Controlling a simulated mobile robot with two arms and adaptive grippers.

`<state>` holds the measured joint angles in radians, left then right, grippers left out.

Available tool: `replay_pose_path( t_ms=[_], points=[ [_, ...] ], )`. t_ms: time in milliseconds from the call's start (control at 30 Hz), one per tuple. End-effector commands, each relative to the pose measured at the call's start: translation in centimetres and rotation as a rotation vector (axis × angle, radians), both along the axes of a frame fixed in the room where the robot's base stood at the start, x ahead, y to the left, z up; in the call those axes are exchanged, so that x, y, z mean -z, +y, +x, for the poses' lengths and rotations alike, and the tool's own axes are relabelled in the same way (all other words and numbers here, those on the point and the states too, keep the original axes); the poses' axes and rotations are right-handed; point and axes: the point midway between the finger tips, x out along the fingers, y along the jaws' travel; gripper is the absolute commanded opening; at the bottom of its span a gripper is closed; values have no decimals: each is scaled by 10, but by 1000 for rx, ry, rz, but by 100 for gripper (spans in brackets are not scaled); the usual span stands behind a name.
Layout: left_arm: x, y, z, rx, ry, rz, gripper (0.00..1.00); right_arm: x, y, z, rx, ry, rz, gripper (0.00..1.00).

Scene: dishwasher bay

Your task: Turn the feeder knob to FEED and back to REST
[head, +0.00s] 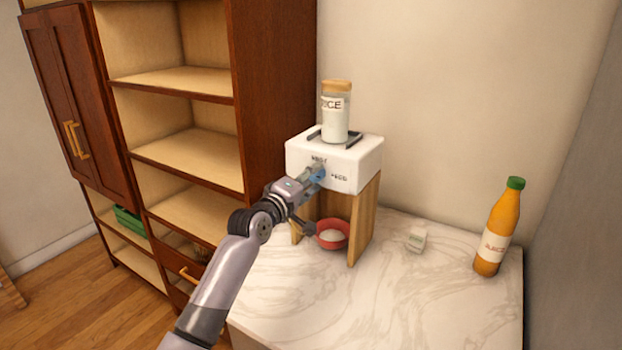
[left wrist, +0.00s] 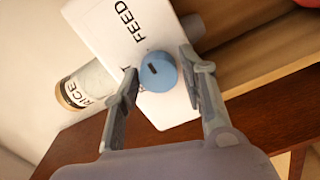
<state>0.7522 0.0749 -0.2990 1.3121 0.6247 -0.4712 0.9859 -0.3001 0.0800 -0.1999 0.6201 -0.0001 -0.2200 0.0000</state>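The feeder (head: 360,160) is a white box on wooden legs on the marble counter, with REST printed above FEED on its front. Its blue round knob (left wrist: 158,72) shows in the left wrist view, with a dark mark on the side nearer the partly hidden REST label. FEED is readable there. My left gripper (left wrist: 160,66) is open, with one finger on each side of the knob. I cannot tell whether either finger touches it. In the head view my left gripper (head: 318,172) covers most of the knob. My right gripper is not in view.
A rice jar (head: 335,118) stands on the feeder. A red bowl (head: 345,241) with white contents sits below it. A small white item (head: 417,239) and an orange juice bottle (head: 495,230) stand to the right. A wooden shelf unit (head: 270,90) rises at the left.

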Motion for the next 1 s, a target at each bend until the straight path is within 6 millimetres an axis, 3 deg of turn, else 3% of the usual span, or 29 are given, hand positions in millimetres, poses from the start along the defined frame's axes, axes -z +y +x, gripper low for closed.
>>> replay_pose_path(
  t_ms=[167,567,767,1000],
  points=[
    [-1,0,0,0,-2,-2,52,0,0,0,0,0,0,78],
    [-1,3,-5,-1,-2,-4,52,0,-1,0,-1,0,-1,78],
    [-1,16,-30,-2,-3,-3,52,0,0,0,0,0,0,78],
    [-1,36,-73,-1,-3,-2,52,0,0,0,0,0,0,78]
  ],
)
